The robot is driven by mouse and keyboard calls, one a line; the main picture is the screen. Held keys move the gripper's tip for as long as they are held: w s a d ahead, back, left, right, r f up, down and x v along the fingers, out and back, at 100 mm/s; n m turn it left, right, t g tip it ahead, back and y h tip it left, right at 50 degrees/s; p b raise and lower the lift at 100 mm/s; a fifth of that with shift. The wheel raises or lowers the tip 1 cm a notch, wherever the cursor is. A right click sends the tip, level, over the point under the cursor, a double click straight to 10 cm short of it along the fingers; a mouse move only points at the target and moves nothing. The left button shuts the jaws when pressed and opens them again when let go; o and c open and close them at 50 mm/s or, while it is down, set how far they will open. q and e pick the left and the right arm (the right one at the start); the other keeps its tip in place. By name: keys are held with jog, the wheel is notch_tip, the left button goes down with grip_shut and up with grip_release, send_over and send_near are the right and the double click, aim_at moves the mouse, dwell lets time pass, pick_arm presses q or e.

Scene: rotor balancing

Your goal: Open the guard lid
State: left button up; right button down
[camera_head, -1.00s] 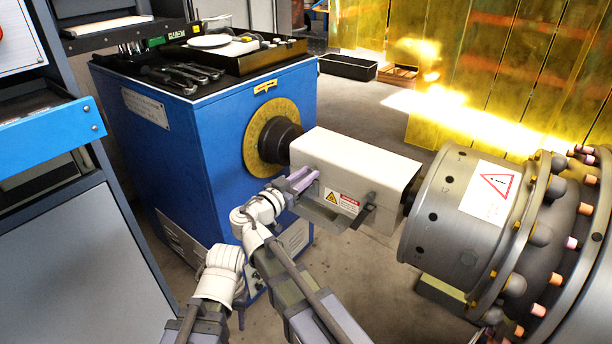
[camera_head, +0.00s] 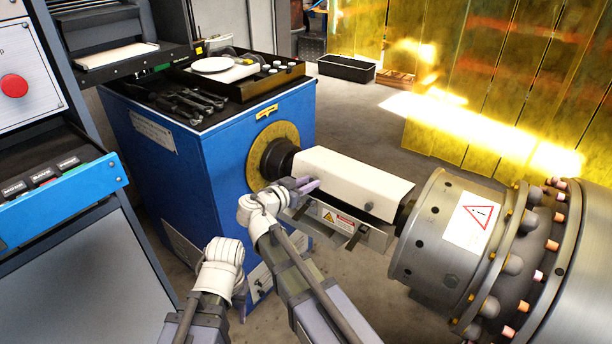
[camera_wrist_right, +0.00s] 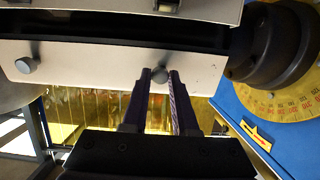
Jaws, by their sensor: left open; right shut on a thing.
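The white guard lid (camera_head: 350,180) covers the shaft between the blue machine and the large metal drum. It is raised, with a dark gap between it and the lower trough (camera_head: 375,237), which bears a warning label. My right gripper (camera_head: 308,187) is at the lid's near edge, at the end close to the machine. In the right wrist view my right gripper (camera_wrist_right: 165,76) is shut on one round knob of the lid (camera_wrist_right: 95,68); a second knob (camera_wrist_right: 27,65) is free. My left gripper (camera_head: 242,309) hangs low at the left, mostly hidden behind its wrist.
The blue machine (camera_head: 215,155) with a yellow dial (camera_head: 262,150) stands left of the lid. The studded metal drum (camera_head: 430,240) is close on the right. Tools and a tray (camera_head: 270,83) lie on top of the machine. A control cabinet (camera_head: 75,260) fills the left side.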

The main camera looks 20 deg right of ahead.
aim_at(323, 163)
jog(key=w+d+r+g+y+p, duration=0.1)
jog(key=d+r+p, duration=0.1)
jog(key=p, duration=0.4)
jog(key=w+d+r+g+y+p, duration=0.1)
jog(key=w+r+y+p, duration=0.1)
jog(key=r+p, duration=0.2)
jog(key=w+d+r+g+y+p, duration=0.1)
jog(key=d+r+g+y+p, duration=0.1)
jog(key=p, duration=0.6)
jog(key=shift+w+d+r, duration=0.35)
jog(key=shift+r, duration=0.3)
jog(key=w+d+r+y+p, duration=0.1)
jog(key=p, duration=0.1)
jog(key=w+d+g+y+p, duration=0.1)
jog(key=d+p, duration=0.1)
jog(key=shift+w+r+g, duration=0.2)
jog(key=shift+r+g, duration=0.1)
jog(key=shift+r, duration=0.05)
jog(key=w+d+g+y+p, duration=0.2)
jog(key=w+d+p, duration=0.1)
jog(key=d, duration=0.3)
jog(key=shift+w+y, duration=0.4)
jog(key=shift+w, duration=0.35)
jog(key=shift+r, duration=0.1)
jog(key=c, duration=0.7)
grip_release()
jog(key=shift+r, duration=0.1)
